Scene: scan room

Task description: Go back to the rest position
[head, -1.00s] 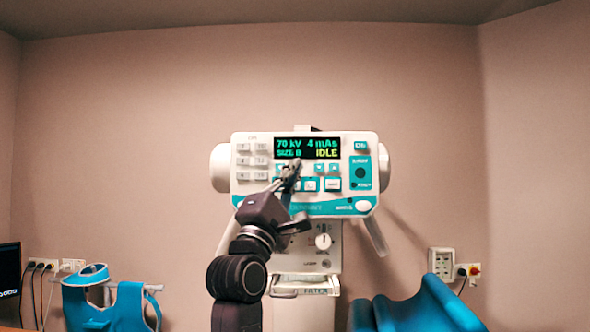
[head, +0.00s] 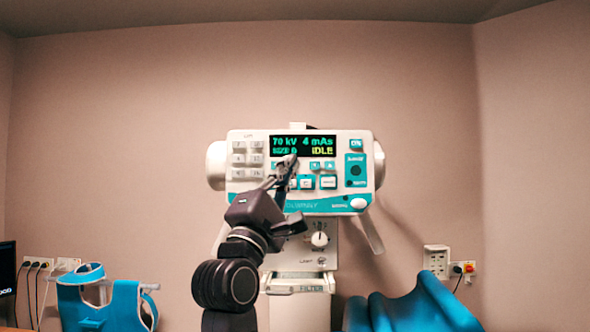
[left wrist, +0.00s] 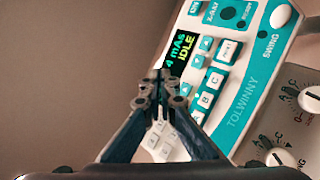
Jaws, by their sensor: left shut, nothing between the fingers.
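My left gripper (head: 287,165) is raised in front of the control panel (head: 242,193) of the white and teal X-ray unit. It is shut and empty, its tips overlapping the lower part of the display (head: 303,145) in the head view. The display reads 70 kV, 4 mAs and IDLE. In the left wrist view the closed fingers (left wrist: 160,78) are beside the display and the teal and white buttons (left wrist: 215,82). Whether the tips touch the panel cannot be told. My right gripper is in neither view.
Below the panel are a knob (head: 319,239) and a drawer marked FILTER (head: 298,283). A blue padded support (head: 425,306) stands at lower right, a blue vest (head: 90,310) at lower left. Wall sockets (head: 436,262) are at the right. The space left of the panel is open.

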